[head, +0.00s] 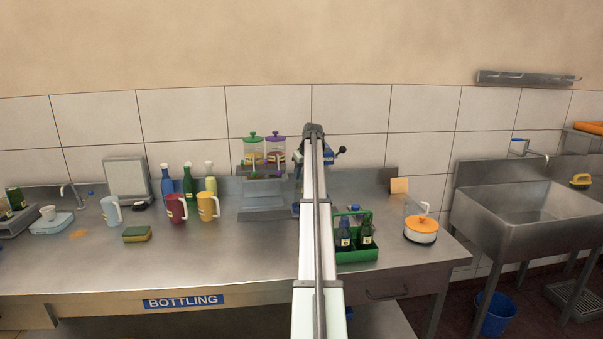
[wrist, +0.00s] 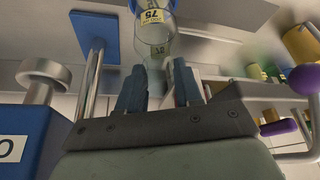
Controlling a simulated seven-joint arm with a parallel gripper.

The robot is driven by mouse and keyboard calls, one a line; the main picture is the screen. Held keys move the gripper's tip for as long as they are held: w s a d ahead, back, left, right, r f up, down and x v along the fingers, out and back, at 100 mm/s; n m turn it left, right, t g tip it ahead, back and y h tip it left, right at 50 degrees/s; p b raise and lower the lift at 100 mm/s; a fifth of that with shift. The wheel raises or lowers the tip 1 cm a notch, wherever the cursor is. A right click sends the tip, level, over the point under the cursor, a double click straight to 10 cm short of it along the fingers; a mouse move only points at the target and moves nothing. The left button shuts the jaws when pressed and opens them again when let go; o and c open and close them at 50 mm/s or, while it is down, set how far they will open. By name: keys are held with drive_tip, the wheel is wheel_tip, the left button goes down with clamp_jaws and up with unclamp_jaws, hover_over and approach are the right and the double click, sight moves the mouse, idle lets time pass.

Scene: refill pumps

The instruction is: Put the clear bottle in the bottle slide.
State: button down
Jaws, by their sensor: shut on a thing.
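In the wrist view, my gripper (wrist: 157,85) has its two dark fingers closed on the clear bottle (wrist: 160,50). The bottle is see-through grey with a yellow label marked 75, and its far end is cut off by the top edge. In the head view, my own arm hides the gripper and the bottle. A blue device (head: 328,157) with a black-knobbed lever stands partly behind my arm; its blue plate (wrist: 95,28) and steel rods show close by in the wrist view. I cannot tell which part is the bottle slide.
The dispenser stand (head: 263,172) with green- and purple-lidded jars is just left of my arm. A green crate (head: 357,256) with dark bottles is right of it. Several bottles and jugs (head: 208,208) stand further left. Bare steel counter (head: 220,262) lies in front.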

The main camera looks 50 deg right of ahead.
sight(302, 178)
drive_tip(key=shift+f, duration=0.1)
idle(0.3)
drive_tip(key=shift+f, duration=1.55)
idle(1.0)
drive_tip(key=c, duration=0.7)
unclamp_jaws()
drive_tip(key=shift+r, duration=4.45)
